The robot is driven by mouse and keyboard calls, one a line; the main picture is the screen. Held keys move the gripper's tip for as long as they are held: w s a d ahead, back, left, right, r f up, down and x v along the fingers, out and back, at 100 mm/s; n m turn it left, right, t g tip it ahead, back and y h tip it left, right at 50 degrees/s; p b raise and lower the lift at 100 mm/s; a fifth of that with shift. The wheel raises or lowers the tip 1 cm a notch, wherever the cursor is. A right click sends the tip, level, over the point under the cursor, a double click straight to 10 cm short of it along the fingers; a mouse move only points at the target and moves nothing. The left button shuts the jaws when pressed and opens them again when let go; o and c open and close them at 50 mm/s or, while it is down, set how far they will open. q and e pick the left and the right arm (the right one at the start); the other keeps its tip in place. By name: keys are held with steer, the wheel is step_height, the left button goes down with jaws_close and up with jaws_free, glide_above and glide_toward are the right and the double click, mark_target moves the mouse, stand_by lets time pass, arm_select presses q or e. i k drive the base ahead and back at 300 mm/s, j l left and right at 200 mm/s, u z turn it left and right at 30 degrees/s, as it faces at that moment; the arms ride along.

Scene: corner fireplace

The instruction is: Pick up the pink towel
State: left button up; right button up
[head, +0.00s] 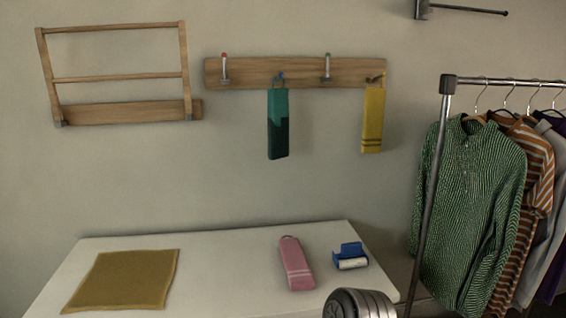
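The pink towel (296,264) lies folded on the white table (220,258), right of the table's middle. It is long and narrow, with pale stripes near its front end. It lies slightly tilted, its far end a little to the left. A rounded, ribbed grey and black part of mine shows at the bottom edge, just right of the towel. No gripper fingers are in view.
A mustard cloth (125,280) lies flat at the table's left. A blue and white object (350,257) sits right of the towel. Teal (278,124) and yellow (372,120) towels hang from a wall rack (300,72). A clothes rail (430,190) with shirts stands at right.

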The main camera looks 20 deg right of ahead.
mark_target(300, 277)
steer(key=l, duration=1)
steer(key=i+l, duration=0.1)
steer(key=l, duration=0.85)
steer(key=u, duration=0.9)
